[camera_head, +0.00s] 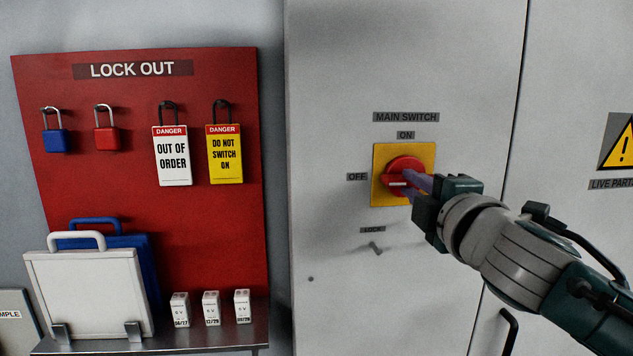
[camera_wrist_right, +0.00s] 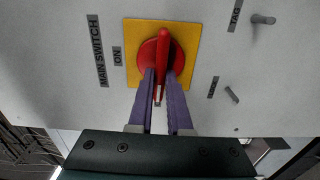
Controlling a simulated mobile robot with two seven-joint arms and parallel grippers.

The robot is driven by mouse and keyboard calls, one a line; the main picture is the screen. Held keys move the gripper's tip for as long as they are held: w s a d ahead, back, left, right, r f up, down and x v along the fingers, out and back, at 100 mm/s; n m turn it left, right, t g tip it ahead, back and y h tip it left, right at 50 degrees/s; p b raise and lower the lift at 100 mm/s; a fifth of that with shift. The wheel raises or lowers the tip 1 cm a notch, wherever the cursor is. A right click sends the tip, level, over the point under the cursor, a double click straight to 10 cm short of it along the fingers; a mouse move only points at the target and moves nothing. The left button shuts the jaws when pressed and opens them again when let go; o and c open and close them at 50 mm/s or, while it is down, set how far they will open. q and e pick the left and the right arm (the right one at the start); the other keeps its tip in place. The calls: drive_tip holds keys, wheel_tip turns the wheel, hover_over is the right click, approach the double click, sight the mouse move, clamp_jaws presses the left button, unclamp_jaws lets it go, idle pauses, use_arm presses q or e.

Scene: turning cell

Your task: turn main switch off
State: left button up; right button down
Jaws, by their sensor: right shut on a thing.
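The main switch is a red rotary knob (camera_head: 392,171) on a yellow square plate (camera_head: 382,153) on the grey cabinet. It also shows in the wrist view as a red knob (camera_wrist_right: 163,42) on its yellow plate (camera_wrist_right: 190,30). Its raised handle lies level, with the white-marked end on the side of the OFF label (camera_head: 357,177). The ON label (camera_head: 405,135) is above the plate. My right gripper (camera_head: 412,184) reaches in from the right. Its purple fingers (camera_wrist_right: 161,88) are shut on the handle, one on each side. My left gripper is not in view.
A red lock-out board (camera_head: 150,220) with padlocks and danger tags hangs at left. Below it, a shelf (camera_head: 200,338) holds boxes and white and blue panels. A small pin (camera_head: 375,247) sticks out below the LOCK label (camera_head: 372,229). A black door handle (camera_head: 508,333) is at lower right.

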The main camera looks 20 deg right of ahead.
drive_tip(key=shift+n, duration=0.3)
drive_tip(key=c, duration=0.8)
unclamp_jaws()
drive_tip(key=shift+c, duration=0.2)
drive_tip(key=b+v, duration=0.1)
drive_tip(key=v, duration=0.9)
drive_tip(key=shift+b, duration=0.4)
drive_tip(key=shift+w, duration=0.1)
